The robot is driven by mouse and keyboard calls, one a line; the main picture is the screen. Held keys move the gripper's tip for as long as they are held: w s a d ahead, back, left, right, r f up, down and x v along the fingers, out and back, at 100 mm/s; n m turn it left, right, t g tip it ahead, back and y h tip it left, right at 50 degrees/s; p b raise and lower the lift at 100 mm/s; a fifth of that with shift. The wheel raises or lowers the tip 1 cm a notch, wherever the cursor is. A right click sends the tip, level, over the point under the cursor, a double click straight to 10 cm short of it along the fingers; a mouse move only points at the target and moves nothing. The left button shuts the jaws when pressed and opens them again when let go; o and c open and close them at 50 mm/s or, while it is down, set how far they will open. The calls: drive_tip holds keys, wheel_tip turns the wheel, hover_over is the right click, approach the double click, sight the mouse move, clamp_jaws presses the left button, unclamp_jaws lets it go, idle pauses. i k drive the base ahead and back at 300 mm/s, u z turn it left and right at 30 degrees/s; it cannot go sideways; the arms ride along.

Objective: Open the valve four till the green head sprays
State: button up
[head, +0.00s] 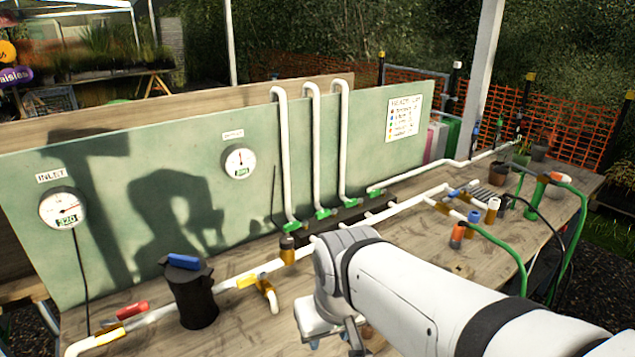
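My gripper (334,343) is at the bottom centre, under my white wrist, in front of the white pipe. Its fingers are mostly hidden or cut off, so I cannot tell whether they are open. Several valves sit along the pipework: a red handle (132,309) at the left, a yellow handle (247,281) in the middle, and green fittings (322,213) at the feet of the white risers. I cannot read which one is valve four. A green upright piece (537,194) with a hose stands at the right; I cannot tell if it is the green head. No spray shows.
A black canister (190,298) with a blue top stands left of my gripper. Two gauges, inlet (62,209) and another (238,161), hang on the green board (130,168). A chart (403,117) is right of the risers. Green hoses (508,245) and small coloured parts occupy the right bench.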

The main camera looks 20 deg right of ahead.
sight(374, 193)
drive_tip(key=u, duration=2.8)
drive_tip(key=k, duration=2.3)
drive_tip(key=z, duration=2.15)
drive_tip(key=i, duration=1)
drive_tip(key=z, duration=0.05)
